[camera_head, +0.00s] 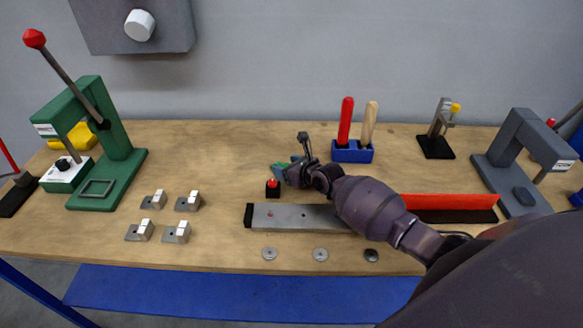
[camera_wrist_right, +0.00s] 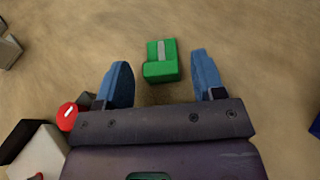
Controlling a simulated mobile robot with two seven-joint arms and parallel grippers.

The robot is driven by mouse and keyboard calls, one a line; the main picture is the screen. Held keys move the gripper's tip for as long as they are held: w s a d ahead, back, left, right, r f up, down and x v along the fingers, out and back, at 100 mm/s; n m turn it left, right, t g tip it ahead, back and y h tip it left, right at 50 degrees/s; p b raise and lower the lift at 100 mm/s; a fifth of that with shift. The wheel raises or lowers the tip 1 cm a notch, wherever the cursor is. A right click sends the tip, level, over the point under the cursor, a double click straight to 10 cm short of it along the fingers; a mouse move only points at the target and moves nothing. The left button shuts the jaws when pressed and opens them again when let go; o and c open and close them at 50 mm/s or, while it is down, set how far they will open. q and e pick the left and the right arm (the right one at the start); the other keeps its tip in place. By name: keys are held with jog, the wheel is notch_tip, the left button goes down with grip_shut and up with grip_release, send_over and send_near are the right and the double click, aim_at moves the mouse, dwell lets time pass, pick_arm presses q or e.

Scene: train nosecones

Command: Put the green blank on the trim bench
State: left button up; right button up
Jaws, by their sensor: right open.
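The green blank (camera_wrist_right: 160,70) lies on the wooden tabletop in the right wrist view, a small green block with a pale strip on top. It is ahead of and between the blue fingertips of my right gripper (camera_wrist_right: 161,82), touching neither. The right gripper is open and empty. In the head view the right gripper (camera_head: 287,167) is low over the middle of the table and mostly hides the blank. I cannot tell which fixture is the trim bench. My left gripper is not in view.
A red button on a black box (camera_head: 273,188) stands close to the right gripper. A long grey bar (camera_head: 285,217) lies in front, with a red rail (camera_head: 445,202) to its right. A blue holder (camera_head: 352,152) with two handles stands behind. A green press (camera_head: 112,160) is left.

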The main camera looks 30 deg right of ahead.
jog(key=p+v, duration=0.1)
jog(key=v, duration=1.1)
jog(key=shift+r, duration=0.1)
dwell(0.4)
